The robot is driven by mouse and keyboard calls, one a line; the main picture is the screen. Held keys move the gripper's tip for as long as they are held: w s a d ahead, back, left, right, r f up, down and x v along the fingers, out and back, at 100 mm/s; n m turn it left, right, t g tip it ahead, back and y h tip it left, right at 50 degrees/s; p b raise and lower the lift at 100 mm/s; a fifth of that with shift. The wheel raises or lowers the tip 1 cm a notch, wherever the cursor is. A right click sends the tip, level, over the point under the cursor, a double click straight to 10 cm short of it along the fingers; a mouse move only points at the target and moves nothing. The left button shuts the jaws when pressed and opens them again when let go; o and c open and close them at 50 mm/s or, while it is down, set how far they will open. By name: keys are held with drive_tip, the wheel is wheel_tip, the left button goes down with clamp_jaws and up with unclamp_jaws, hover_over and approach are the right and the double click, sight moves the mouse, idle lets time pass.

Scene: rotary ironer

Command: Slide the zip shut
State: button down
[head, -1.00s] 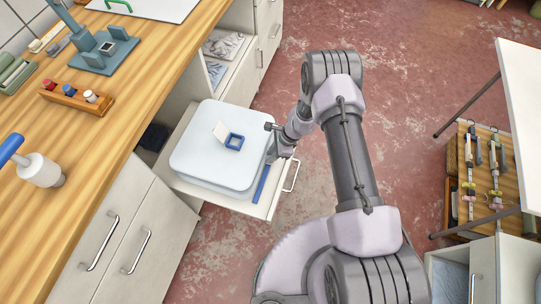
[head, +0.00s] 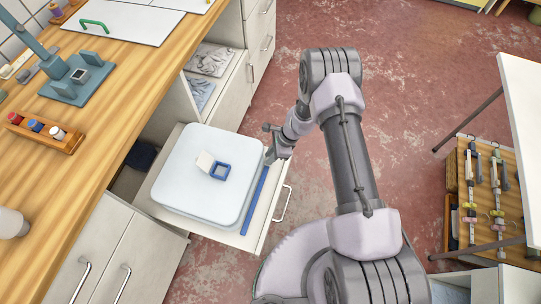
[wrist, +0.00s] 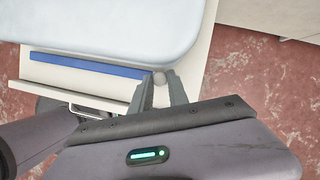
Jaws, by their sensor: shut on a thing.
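The zip shows as a blue strip (head: 256,200) along the front side of a pale, rounded flat case (head: 182,196) in an open drawer. In the wrist view the blue strip (wrist: 85,65) ends just beside my gripper (wrist: 161,88). My gripper's two fingers are shut on a small round grey piece (wrist: 160,78), seemingly the zip's pull, at that end of the strip. In the head view my gripper (head: 271,157) is at the strip's far end, by the case's edge. The fingertips are small there and the pull cannot be made out.
The white drawer (head: 232,238) has a bar handle (head: 281,203) on its front. The wooden counter (head: 80,165) stands left. Red floor is open to the right, before a white table (head: 525,100).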

drive_tip(key=c, duration=1.3)
unclamp_jaws()
drive_tip(key=shift+w+d, duration=0.1)
drive_tip(key=shift+w, duration=0.1)
drive_tip(key=shift+o, duration=0.2)
drive_tip(key=p+v, duration=0.6)
drive_tip(key=v, duration=1.1)
drive_tip(key=shift+r+p, duration=0.3)
drive_tip(key=shift+p, duration=0.05)
